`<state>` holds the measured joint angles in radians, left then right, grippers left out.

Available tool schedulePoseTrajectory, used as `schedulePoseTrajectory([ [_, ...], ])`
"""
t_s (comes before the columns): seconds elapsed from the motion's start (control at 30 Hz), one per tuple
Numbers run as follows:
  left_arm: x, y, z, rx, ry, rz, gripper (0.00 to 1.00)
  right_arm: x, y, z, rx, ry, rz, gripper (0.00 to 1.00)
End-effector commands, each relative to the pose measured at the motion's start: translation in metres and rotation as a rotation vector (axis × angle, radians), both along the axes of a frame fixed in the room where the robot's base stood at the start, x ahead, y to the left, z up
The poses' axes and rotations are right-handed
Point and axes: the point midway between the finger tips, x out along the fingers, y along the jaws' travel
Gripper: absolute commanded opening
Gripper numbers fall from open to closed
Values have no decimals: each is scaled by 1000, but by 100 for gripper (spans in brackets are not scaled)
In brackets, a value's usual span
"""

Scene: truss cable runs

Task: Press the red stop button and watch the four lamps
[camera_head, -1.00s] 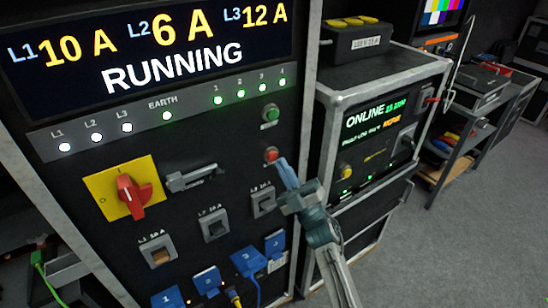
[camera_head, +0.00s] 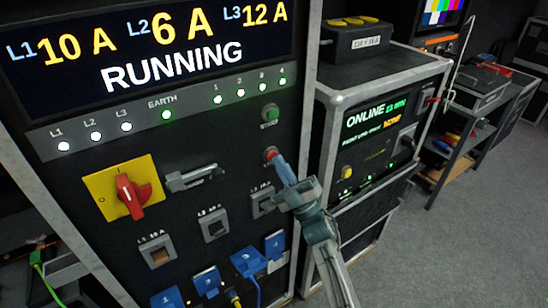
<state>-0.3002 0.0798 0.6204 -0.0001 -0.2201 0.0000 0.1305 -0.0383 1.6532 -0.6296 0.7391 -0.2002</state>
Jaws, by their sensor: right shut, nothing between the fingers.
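The red stop button (camera_head: 270,153) is on the right side of the black panel, below the green button (camera_head: 269,112). My right gripper (camera_head: 276,160) is shut and empty, with its blue fingertips at the red button and covering part of it. They look to be touching it or very close; I cannot tell which. The four numbered lamps (camera_head: 250,88) in the strip above are lit green. The display (camera_head: 150,50) reads RUNNING, with 10 A, 6 A and 12 A. My left gripper is not in view.
A red rotary switch (camera_head: 130,196) on a yellow plate and a grey latch handle (camera_head: 195,178) sit left of the button. Breakers and blue sockets (camera_head: 248,262) are below. A cased unit (camera_head: 385,130) reading ONLINE stands close to the right of my right arm.

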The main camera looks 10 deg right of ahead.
Motion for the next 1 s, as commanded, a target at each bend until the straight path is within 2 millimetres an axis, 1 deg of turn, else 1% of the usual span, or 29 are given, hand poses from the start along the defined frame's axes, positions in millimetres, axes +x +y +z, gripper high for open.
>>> schedulePoseTrajectory([
  [0.27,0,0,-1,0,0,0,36,3,1,0,0,1,-1,0],
  [0.57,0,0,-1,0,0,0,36,3,1,0,0,1,-1,0],
  [0.9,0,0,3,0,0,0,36,-11,-4,0,0,1,0,0],
  [1.0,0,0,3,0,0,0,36,-12,-5,0,0,0,0,0],
])
